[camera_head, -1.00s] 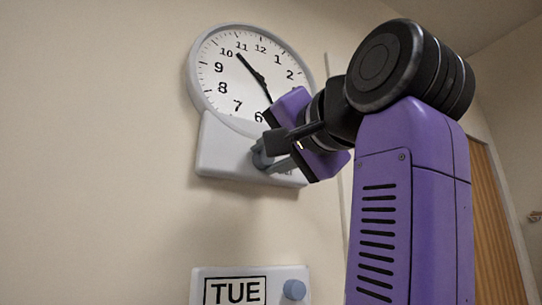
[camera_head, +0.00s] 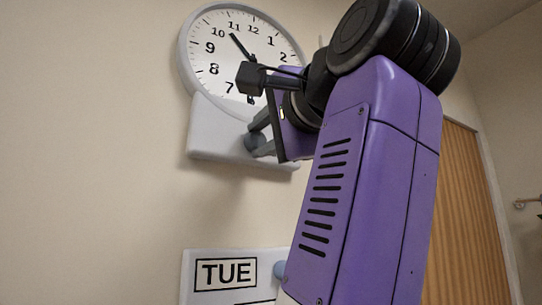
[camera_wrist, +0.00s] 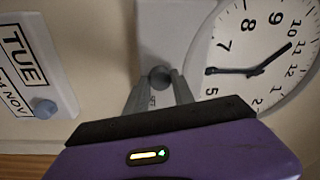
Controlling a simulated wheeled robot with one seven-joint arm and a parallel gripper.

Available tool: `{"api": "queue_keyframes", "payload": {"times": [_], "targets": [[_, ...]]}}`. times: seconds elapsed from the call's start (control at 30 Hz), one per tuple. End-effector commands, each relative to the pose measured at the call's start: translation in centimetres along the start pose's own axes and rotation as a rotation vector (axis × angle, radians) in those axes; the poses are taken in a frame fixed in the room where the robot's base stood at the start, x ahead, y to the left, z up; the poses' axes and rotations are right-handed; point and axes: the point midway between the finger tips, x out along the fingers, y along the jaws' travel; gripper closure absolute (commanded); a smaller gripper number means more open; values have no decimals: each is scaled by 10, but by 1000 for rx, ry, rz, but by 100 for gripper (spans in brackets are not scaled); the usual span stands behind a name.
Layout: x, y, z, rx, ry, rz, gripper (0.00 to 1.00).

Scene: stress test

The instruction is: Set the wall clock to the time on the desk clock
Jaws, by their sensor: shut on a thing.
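One dark hand points between 10 and 11, and the other points at about 6. In the head view my arm hides the right part of the dial. No desk clock is in view.
A white calendar panel (camera_head: 203,297) reading "TUE" is on the wall below, with a blue knob (camera_head: 280,269) at its right. In the wrist view it (camera_wrist: 58,72) also shows "NOV". A wooden door (camera_head: 462,220) stands at the right. The wall left of the clock is bare.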

Motion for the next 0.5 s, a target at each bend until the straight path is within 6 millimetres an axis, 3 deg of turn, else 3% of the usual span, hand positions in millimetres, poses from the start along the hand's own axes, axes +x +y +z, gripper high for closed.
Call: {"api": "queue_keyframes", "payload": {"times": [0.3, 0.33, 0.43, 0.5], "targets": [[0, 1, -1, 1, 2, 2, 100], [0, 1, -1, 1, 2, 2, 68], [0, 1, -1, 1, 1, 2, 49], [0, 1, -1, 1, 1, 1, 49]]}}
